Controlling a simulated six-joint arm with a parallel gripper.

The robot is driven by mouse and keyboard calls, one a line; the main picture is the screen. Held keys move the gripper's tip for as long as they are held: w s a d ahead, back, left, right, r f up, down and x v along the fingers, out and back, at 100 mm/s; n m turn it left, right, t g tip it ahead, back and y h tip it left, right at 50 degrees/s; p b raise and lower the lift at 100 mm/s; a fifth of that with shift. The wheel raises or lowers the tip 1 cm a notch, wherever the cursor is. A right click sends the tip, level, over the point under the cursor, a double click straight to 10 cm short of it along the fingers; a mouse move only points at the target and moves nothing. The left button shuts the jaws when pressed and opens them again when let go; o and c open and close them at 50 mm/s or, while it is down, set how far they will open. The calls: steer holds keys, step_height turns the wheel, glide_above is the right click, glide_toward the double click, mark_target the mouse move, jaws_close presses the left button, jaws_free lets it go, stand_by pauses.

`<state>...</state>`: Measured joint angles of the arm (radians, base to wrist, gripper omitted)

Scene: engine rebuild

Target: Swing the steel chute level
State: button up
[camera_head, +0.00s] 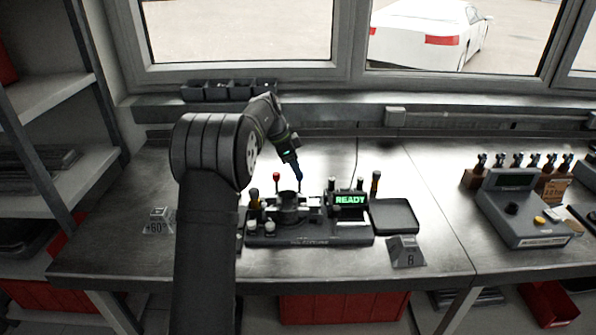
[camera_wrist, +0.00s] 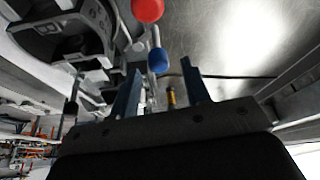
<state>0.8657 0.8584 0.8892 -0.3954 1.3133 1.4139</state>
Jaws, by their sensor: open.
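My gripper (camera_head: 298,178) points down over the middle of the dark fixture (camera_head: 310,240) on the steel bench. In the wrist view its two blue fingers (camera_wrist: 161,68) stand apart with nothing clamped between them. A blue-capped pin (camera_wrist: 158,60) appears beyond the fingertips, in line with the gap. A red ball knob (camera_wrist: 147,9) shows past it, and it also stands left of my gripper in the head view (camera_head: 276,176). A round grey metal part (camera_wrist: 62,32) fills the wrist view's upper left. I cannot tell clearly which piece is the steel chute, or its tilt.
A display reading READY (camera_head: 350,199) and an empty dark tray (camera_head: 394,216) are right of my gripper. Dark-handled knobs (camera_head: 375,183) stand nearby. Small sign blocks flank the fixture, at left (camera_head: 158,221) and right (camera_head: 406,252). A grey console (camera_head: 522,212) sits far right.

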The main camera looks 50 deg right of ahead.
steer(key=shift+x, duration=1.1)
jaws_close()
steer(key=shift+a+n+t, duration=0.15)
steer(key=shift+n+t, duration=0.15)
steer(key=shift+n, duration=0.1)
jaws_free()
steer(key=v, duration=1.7)
steer(key=shift+w+a+r, duration=0.15)
steer(key=shift+w+r, duration=0.05)
